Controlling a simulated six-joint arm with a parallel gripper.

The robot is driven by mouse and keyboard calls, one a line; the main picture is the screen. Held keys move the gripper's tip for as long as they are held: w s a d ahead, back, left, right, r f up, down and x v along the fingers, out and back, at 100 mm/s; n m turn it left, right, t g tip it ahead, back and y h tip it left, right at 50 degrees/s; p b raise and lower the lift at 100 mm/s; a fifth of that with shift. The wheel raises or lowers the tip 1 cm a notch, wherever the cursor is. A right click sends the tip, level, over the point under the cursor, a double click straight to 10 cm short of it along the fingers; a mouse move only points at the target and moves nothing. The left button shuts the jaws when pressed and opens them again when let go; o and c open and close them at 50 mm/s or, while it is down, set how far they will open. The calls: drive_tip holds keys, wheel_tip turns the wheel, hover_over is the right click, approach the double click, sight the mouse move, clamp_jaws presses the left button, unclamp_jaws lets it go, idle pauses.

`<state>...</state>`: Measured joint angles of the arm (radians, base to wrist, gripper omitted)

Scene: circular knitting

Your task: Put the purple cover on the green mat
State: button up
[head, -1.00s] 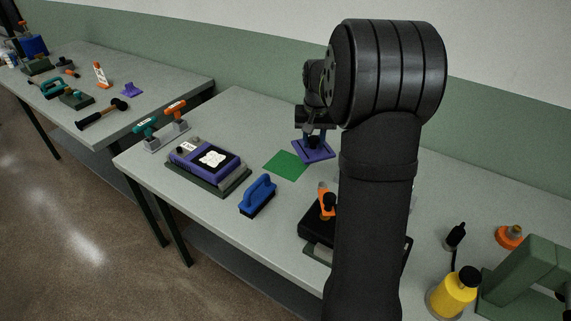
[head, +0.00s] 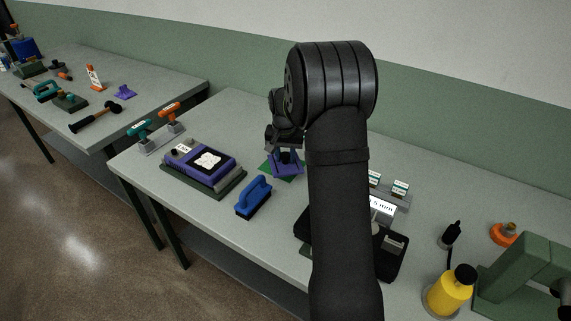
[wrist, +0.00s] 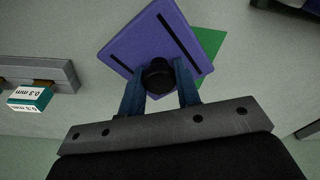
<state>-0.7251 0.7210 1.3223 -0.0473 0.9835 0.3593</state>
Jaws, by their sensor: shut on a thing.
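The purple cover (head: 288,168) is a flat square plate with a dark knob; in the wrist view the cover (wrist: 150,42) shows two dark slots. My gripper (wrist: 160,82) is shut on its knob, with a blue finger on each side. The green mat (head: 266,165) lies flat on the table, mostly hidden behind the cover. In the wrist view the mat (wrist: 211,42) shows past the cover's right edge. The cover is over part of the mat and turned relative to it. I cannot tell if it touches the mat.
A purple device (head: 205,161) on a dark base and a blue brush (head: 254,196) stand left of the mat. A rack with teal and orange handles (head: 160,137) is at the far left. A yellow bottle (head: 451,292) stands at the right front.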

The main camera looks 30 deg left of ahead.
sight(286, 163)
drive_tip(key=shift+f, duration=1.8)
drive_tip(key=shift+f, duration=0.1)
drive_tip(key=o, duration=1)
drive_tip(key=r, duration=0.4)
drive_tip(key=s+r, duration=0.1)
drive_tip(key=r, duration=0.7)
drive_tip(key=shift+s+d, duration=0.2)
drive_tip(key=shift+d, duration=0.15)
